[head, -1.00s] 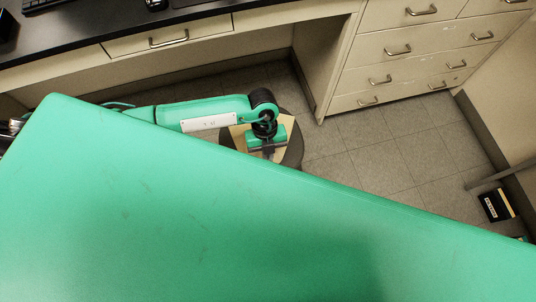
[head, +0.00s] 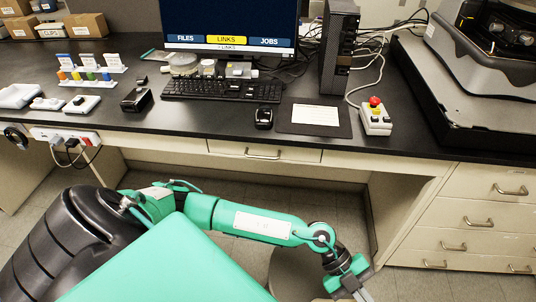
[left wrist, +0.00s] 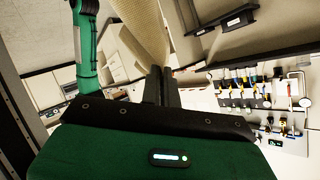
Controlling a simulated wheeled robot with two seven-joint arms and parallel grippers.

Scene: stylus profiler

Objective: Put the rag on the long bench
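In the left wrist view, the two dark fingers of my left gripper (left wrist: 161,85) are close together. A cream, textured piece of cloth, the rag (left wrist: 143,30), spreads out from their tips. In the head view, my left gripper (head: 356,288) is at the bottom edge, in front of the long bench and below its top; the rag is not visible there. The long bench (head: 200,118) has a black top and runs across the head view. My right gripper is in neither current view.
The bench top holds a keyboard (head: 215,88), mouse (head: 264,117), white-labelled pad (head: 315,116), button box (head: 376,118), monitor (head: 230,24) and black tower (head: 339,45). A large instrument (head: 490,45) stands at right. Bare strips run along the front edge. A dark round stool (head: 290,268) is below.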

